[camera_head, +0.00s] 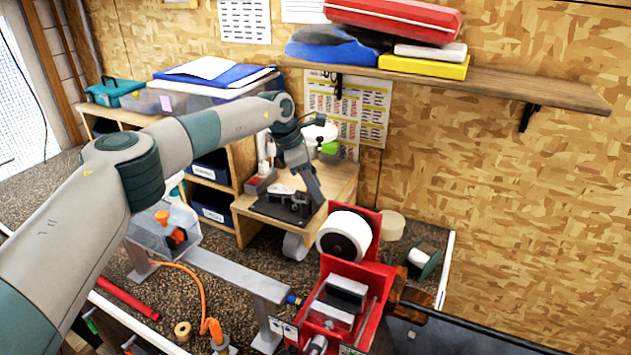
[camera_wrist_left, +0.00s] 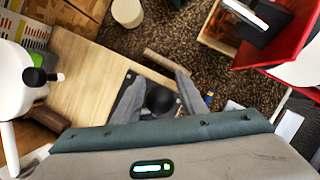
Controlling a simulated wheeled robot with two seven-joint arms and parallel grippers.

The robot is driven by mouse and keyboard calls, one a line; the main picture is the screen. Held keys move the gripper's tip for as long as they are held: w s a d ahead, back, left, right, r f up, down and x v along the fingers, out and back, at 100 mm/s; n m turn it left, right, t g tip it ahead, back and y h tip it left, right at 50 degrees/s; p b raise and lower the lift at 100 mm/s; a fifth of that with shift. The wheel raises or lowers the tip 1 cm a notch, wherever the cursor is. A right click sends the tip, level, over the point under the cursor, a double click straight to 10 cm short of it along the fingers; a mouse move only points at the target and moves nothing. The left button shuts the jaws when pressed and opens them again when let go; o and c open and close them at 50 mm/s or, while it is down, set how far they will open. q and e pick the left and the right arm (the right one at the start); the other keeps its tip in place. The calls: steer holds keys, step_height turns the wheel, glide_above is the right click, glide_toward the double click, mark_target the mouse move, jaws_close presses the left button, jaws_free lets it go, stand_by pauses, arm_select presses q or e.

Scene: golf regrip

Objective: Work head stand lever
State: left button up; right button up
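My left gripper (camera_head: 309,193) reaches down over a dark flat stand (camera_head: 278,207) on the small wooden bench, with its fingers pointing down at the stand's right end. In the left wrist view, my left gripper (camera_wrist_left: 158,80) has its two grey fingers apart. A round black knob (camera_wrist_left: 161,98) shows between them, above the dark stand plate (camera_wrist_left: 146,78); it looks like the lever's end. I cannot tell whether a finger touches it. The rest of the lever is hidden by the fingers and knob. My right gripper is not in view.
A red machine (camera_head: 372,275) with a white roll (camera_head: 346,234) stands right of the bench. A white and black device (camera_wrist_left: 22,78) is close by in the wrist view. A wooden shelf (camera_head: 500,84) hangs above. A grey rail (camera_head: 235,272) runs in front.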

arm_select(q)
steer(key=shift+f, duration=0.25)
jaws_close()
steer(key=d+f+y+b, duration=0.1)
steer(key=y+b, duration=0.1)
steer(key=b, duration=0.3)
steer(key=s+d+f+t+y+b, duration=0.1)
steer(key=d+y+b, duration=0.1)
steer(key=b, duration=0.4)
steer(key=shift+s+f+m, duration=0.15)
steer(key=shift+f+m, duration=0.05)
steer(key=shift+m, duration=0.1)
steer(key=shift+a+f, duration=0.1)
steer(key=shift+f, duration=0.05)
stand_by(0.6)
stand_by(0.9)
